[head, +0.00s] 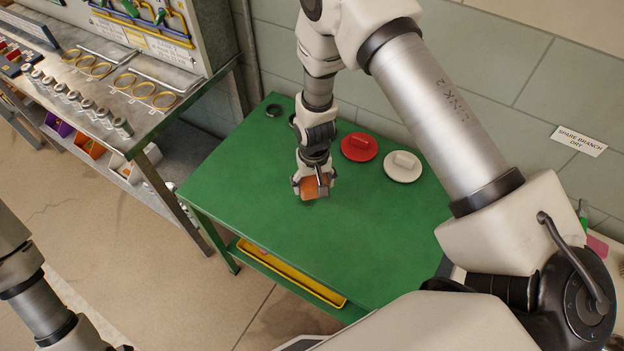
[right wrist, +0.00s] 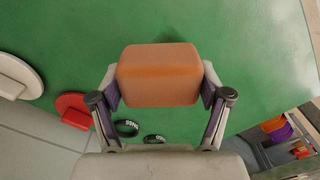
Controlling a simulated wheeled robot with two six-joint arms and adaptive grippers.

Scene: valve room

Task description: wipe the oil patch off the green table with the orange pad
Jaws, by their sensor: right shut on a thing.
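The green table (head: 240,190) stands against the wall in the head view. My right gripper (head: 313,186) is shut on the orange pad (head: 310,189) over the middle of the table. The right wrist view shows the pad (right wrist: 159,75) between both fingers, with green tabletop around it. I cannot tell whether the pad touches the table. I make out no clear oil patch; a faint dark area beside the pad in the right wrist view may be only shadow. Part of the tabletop is hidden behind my right arm and gripper. My left gripper is not in view.
A red disc (head: 359,147) and a white disc (head: 403,167), both with handles, lie right of the gripper. A black ring (head: 274,110) lies near the back edge. A yellow tray (head: 290,272) sits below the tabletop. A metal bench (head: 120,95) stands left.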

